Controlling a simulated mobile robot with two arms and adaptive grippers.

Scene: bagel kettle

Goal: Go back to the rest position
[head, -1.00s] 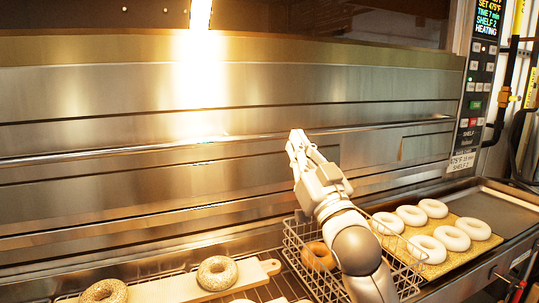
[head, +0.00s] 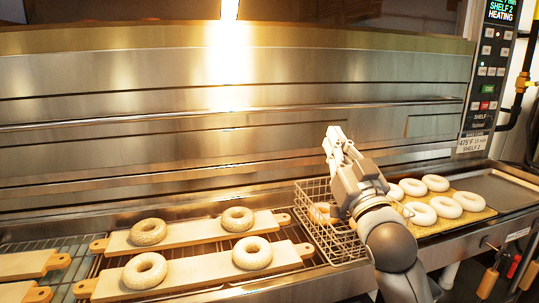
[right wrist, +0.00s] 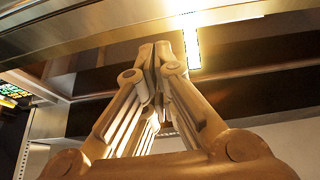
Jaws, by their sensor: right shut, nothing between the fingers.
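My right gripper (head: 336,133) is raised in front of the steel oven front, above the wire basket (head: 312,190). In the right wrist view its fingers (right wrist: 158,48) are closed together with nothing between them, pointing at the oven. My right arm comes up from the bottom right of the head view and hides part of the basket. My left gripper is not in view.
A bagel (head: 322,213) lies in the basket. Several pale bagels (head: 436,183) lie on a yellow board on the right tray. Seeded bagels (head: 148,232) lie on two wooden boards (head: 200,274) over a wire rack. The oven's control panel (head: 487,80) is at the right.

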